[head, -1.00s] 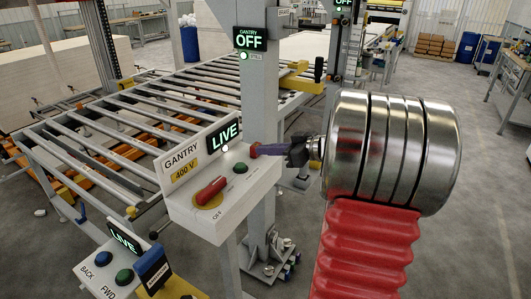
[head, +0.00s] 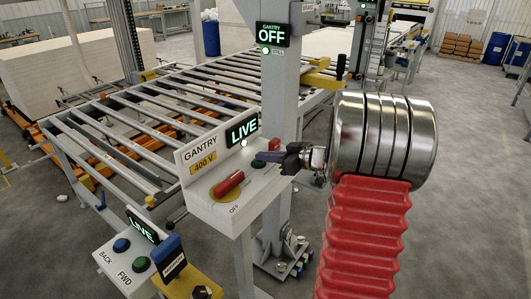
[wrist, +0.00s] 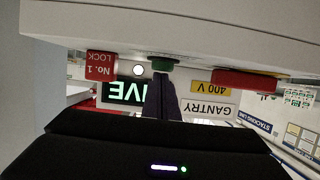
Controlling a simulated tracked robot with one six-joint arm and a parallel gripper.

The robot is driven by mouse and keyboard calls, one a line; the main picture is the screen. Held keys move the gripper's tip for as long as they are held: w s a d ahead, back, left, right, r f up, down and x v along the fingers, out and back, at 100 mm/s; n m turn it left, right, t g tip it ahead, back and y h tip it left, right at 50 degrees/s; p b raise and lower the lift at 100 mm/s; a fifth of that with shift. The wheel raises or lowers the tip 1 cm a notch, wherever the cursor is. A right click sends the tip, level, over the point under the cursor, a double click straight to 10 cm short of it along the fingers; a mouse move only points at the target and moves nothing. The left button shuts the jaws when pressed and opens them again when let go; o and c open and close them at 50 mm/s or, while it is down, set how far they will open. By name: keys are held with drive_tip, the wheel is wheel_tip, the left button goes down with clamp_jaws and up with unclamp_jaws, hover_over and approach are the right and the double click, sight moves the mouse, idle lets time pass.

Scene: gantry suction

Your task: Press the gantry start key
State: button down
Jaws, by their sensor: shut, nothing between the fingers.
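The gantry box (head: 215,208) is pale grey, with a "GANTRY 400 V" label and a lit LIVE display (head: 241,130). Its green key (head: 258,164) sits on the top face, right of the red rotary handle (head: 229,183); the green key also shows in the wrist view (wrist: 163,64). My gripper (head: 262,157) is shut and empty, its dark fingertips right at the green key. In the wrist view my gripper (wrist: 160,78) lines up with the key; I cannot tell whether they touch. The gantry sign (head: 273,36) on the column reads OFF.
A red "No. 1 LOCK" tag (wrist: 101,66) sits beside the key. A second box (head: 128,262) with BACK and FWD buttons stands at lower left. The column (head: 281,100) rises close behind the gantry box. A roller conveyor (head: 150,110) lies behind.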

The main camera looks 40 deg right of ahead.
drive_tip(key=shift+s+a+f, duration=0.1)
drive_tip(key=shift+s+f, duration=0.05)
drive_tip(key=shift+f, duration=1.25)
drive_tip(key=shift+r, duration=0.5)
drive_tip(key=r, duration=0.4)
drive_tip(key=shift+w, duration=0.4)
drive_tip(key=v, duration=1)
drive_tip(key=shift+r, duration=0.15)
